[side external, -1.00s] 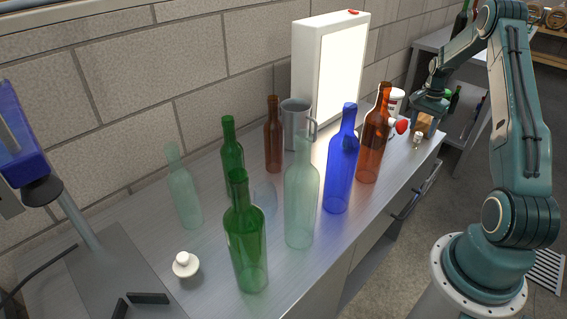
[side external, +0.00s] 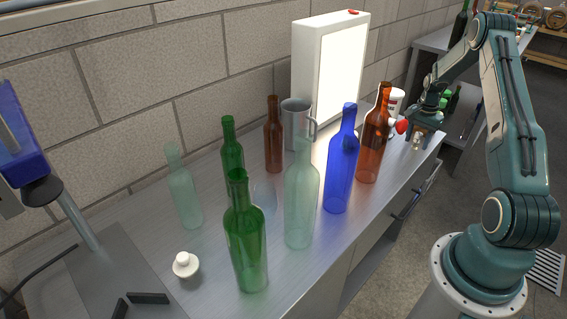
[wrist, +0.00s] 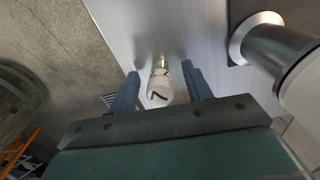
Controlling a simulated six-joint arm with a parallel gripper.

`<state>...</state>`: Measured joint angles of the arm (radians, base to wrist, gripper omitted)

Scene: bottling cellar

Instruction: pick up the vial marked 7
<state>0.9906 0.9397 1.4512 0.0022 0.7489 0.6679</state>
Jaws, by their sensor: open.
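The vial marked 7 (wrist: 159,87) stands on the bench between my fingers in the wrist view. Its pale round top faces the camera and carries a dark 7. In the side view the vial (side external: 416,144) is small, near the far right end of the bench, just below my gripper (side external: 420,133). My gripper is open, with one finger on each side of the vial in the wrist view (wrist: 160,77). I see gaps on both sides and no contact. The gripper partly hides the vial's upper part in the side view.
A metal-rimmed cylinder (wrist: 262,38) stands right of the vial in the wrist view. The bench edge lies close on the left. In the side view an amber bottle (side external: 371,145), a red knob (side external: 401,127) and a white tub (side external: 396,97) are nearby; several bottles stand farther left.

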